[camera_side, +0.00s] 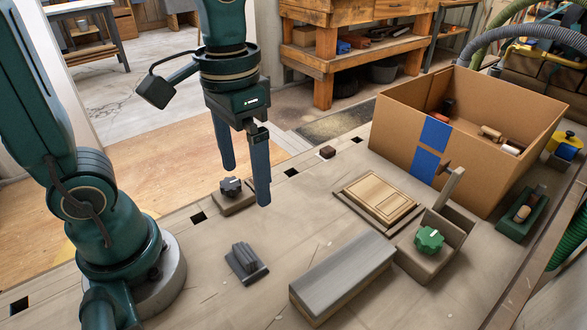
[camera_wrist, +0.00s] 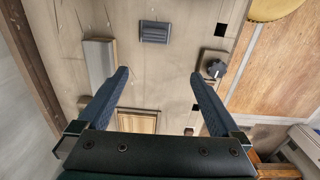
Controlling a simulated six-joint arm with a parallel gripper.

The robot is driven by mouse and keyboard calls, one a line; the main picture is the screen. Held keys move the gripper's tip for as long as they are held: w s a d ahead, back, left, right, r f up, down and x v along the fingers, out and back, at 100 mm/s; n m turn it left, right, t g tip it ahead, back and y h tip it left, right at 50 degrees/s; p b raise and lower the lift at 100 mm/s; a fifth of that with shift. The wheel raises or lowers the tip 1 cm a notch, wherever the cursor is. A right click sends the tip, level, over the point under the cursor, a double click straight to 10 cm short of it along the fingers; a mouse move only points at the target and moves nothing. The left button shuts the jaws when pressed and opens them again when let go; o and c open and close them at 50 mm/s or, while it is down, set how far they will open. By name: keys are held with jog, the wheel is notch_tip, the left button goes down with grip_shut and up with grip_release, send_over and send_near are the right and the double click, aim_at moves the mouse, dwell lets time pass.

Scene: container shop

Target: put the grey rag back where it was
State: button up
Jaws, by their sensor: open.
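I cannot make out a grey rag for certain in either view. A small dark grey ribbed thing (camera_side: 246,262) lies on the bench in front of my gripper; it also shows at the top of the wrist view (camera_wrist: 155,32). A long block with a smooth grey top (camera_side: 343,272) lies to its right, and at the left of the wrist view (camera_wrist: 100,62). My gripper (camera_side: 247,187) is open and empty, pointing down above the bench; its fingers also show spread in the wrist view (camera_wrist: 160,73).
A cardboard box (camera_side: 400,148) with blue tape holds several items at the back right. A wooden panel (camera_side: 378,198), a green knob on a wooden holder (camera_side: 429,240), a dark knob on a base (camera_side: 231,187) and a green tray (camera_side: 517,226) stand around. Bare bench separates them.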

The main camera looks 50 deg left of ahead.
jog(key=shift+s+a+r+t, duration=0.15)
jog(key=shift+s+a+t, duration=0.2)
jog(key=shift+t, duration=0.6)
jog(key=shift+s+a+r+t, duration=0.15)
jog(key=shift+s+a+t, duration=0.2)
jog(key=shift+t, duration=0.55)
jog(key=shift+s+a+r+t, duration=0.15)
jog(key=shift+s+a+t, duration=0.2)
jog(key=shift+t, duration=0.6)
jog(key=shift+d, duration=0.1)
